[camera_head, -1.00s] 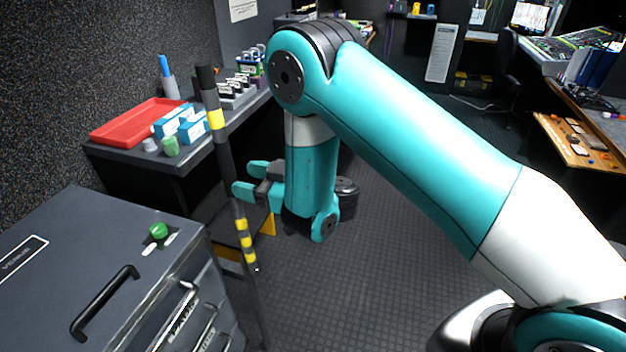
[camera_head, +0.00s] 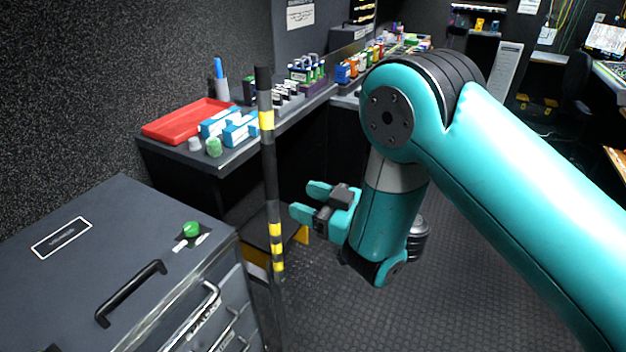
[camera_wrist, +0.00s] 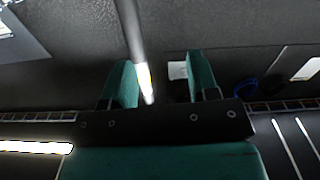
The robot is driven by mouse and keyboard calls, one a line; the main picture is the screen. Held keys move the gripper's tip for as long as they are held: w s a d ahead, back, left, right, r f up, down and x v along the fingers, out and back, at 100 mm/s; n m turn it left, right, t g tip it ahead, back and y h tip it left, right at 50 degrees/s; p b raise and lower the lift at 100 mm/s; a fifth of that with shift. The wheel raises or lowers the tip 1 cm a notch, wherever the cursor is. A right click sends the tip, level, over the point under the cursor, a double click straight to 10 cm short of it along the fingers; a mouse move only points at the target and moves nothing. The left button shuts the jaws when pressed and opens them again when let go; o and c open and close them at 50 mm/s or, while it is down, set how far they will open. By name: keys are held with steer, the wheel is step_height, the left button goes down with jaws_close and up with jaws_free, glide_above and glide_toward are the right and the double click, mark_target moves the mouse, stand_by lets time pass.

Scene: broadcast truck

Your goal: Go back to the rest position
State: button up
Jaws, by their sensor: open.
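My gripper (camera_head: 304,200) is at the end of my teal arm, in the middle of the head view. Its two teal fingers point left, apart and with nothing between them. It hangs over the open floor, to the right of the black and yellow striped pole and lower than the bench top. In the wrist view my gripper (camera_wrist: 164,82) also shows both fingers spread. A thin pole or bar passes behind the left finger there, and I cannot tell how far off it is.
A striped pole (camera_head: 268,170) stands close to the left of my gripper. A grey drawer case (camera_head: 100,250) with a green knob fills the lower left. The bench holds a red tray (camera_head: 190,122), blue boxes (camera_head: 240,130) and small bottles. Dark floor (camera_head: 400,310) lies clear below.

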steer(key=w+d+r+m+t+h, duration=0.4)
steer(key=w+d+r+m+t, duration=0.1)
steer(key=w+d+r+t, duration=0.15)
steer(key=d+r+m+h, duration=0.3)
steer(key=d+m+h, duration=0.7)
steer(key=d+h, duration=0.15)
steer(key=s+a+r+n+g+y, duration=0.1)
steer(key=s+n+g, duration=0.3)
steer(key=s, duration=1.1)
steer(key=s+a+r+n+g+y, duration=0.1)
steer(key=s+n+g, duration=0.4)
steer(key=s+g, duration=0.6)
steer(key=s+r+y, duration=0.1)
steer(key=s+y, duration=0.1)
steer(key=s, duration=0.2)
steer(key=shift+a+r, duration=0.25)
steer(key=shift+r, duration=0.05)
